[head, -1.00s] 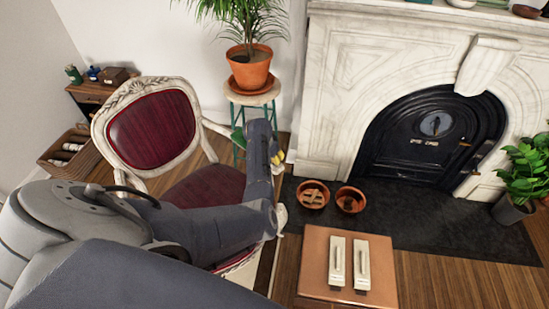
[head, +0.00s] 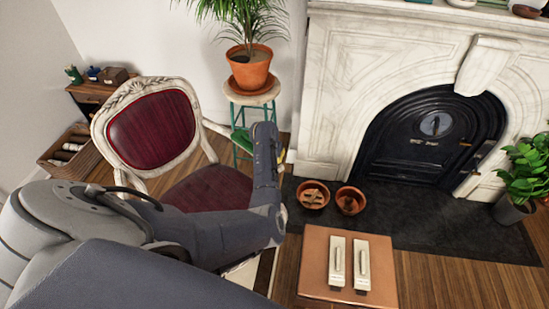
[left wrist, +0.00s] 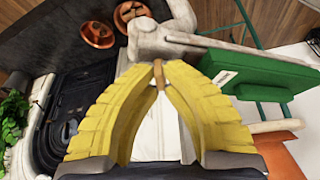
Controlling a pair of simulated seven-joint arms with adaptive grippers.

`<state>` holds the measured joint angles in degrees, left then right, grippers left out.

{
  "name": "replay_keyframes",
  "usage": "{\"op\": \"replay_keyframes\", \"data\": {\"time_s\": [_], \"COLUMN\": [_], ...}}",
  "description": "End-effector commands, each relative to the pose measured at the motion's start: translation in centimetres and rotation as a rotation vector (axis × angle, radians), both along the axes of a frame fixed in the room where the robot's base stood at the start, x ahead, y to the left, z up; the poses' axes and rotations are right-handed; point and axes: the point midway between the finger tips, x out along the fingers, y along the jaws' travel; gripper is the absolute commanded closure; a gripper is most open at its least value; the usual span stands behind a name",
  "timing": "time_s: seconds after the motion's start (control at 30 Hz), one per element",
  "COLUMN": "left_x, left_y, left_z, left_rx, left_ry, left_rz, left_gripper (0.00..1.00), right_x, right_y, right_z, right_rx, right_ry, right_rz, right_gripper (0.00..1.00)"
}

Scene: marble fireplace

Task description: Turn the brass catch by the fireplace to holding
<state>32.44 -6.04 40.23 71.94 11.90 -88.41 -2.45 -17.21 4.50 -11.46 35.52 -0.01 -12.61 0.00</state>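My left gripper (head: 284,155) is at the left edge of the fireplace (head: 320,120), mostly hidden behind my own arm in the head view. In the left wrist view, its two yellow fingers (left wrist: 158,76) come close together at the tips. A small brownish, upright piece (left wrist: 158,78) shows between the tips. It may be the brass catch, but I cannot tell for sure, nor whether the fingers touch it. Pale marble shows behind it. The catch's setting cannot be read. My right gripper is out of view.
A green box (left wrist: 262,72) lies close beside the fingers, by the stool (head: 253,97) with a potted plant (head: 250,74). A red chair (head: 152,132) stands left. Terracotta bowls (head: 350,200) sit on the dark hearth (head: 425,222). A low table (head: 312,262) holds two pale blocks.

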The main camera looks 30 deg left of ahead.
Motion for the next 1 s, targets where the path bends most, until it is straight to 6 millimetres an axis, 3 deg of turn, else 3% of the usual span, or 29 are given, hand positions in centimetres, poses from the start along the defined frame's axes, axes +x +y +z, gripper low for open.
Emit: {"op": "replay_keyframes", "data": {"time_s": [1.0], "left_x": [0.1], "left_y": [-0.16], "left_z": [0.0], "left_rx": [-0.002], "left_ry": [0.001], "left_rz": [0.949], "left_gripper": [1.0], "right_x": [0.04], "right_y": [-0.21], "right_z": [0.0], "right_rx": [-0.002], "right_ry": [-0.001], "right_rz": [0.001], "right_gripper": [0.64]}}
